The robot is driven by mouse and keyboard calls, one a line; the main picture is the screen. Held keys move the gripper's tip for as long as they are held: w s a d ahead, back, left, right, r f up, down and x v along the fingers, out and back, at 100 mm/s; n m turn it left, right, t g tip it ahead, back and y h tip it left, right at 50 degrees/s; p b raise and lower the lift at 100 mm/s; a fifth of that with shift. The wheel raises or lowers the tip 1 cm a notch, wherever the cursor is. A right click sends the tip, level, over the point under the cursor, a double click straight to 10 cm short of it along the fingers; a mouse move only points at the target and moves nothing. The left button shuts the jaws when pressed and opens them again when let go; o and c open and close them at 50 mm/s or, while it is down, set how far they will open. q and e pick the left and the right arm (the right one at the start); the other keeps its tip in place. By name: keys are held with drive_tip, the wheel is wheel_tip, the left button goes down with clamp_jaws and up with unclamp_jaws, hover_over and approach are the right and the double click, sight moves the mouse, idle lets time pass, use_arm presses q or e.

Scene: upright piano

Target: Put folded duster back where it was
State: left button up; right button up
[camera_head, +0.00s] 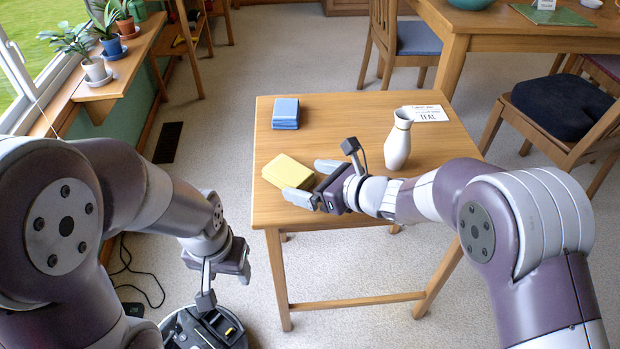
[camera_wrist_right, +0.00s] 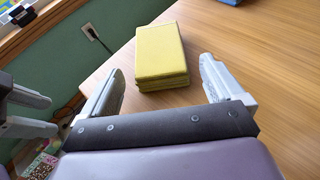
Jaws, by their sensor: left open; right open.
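A folded yellow duster (camera_head: 288,171) lies on the left front part of the small wooden table (camera_head: 350,122). A folded blue cloth (camera_head: 285,113) lies near the table's far left corner. My right gripper (camera_head: 308,182) is open at the right of the yellow duster, low over the table. In the right wrist view the yellow duster (camera_wrist_right: 162,52) shows ahead, with its near end centred between the spread fingers and a gap on both sides. My left gripper (camera_head: 224,279) is open and empty, pointing down off the table's left front side.
A white vase (camera_head: 398,142) stands upright on the table, close to my right forearm. A card reading TEAL (camera_head: 428,114) is behind it. Potted plants stand on a window shelf (camera_head: 125,70) at left. A dining table (camera_head: 470,32) and chairs are behind. The table's middle is clear.

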drive_tip(key=p+v, duration=0.2)
drive_tip(key=v, duration=0.9)
drive_tip(key=shift+s+d, duration=0.2)
drive_tip(key=shift+d, duration=0.1)
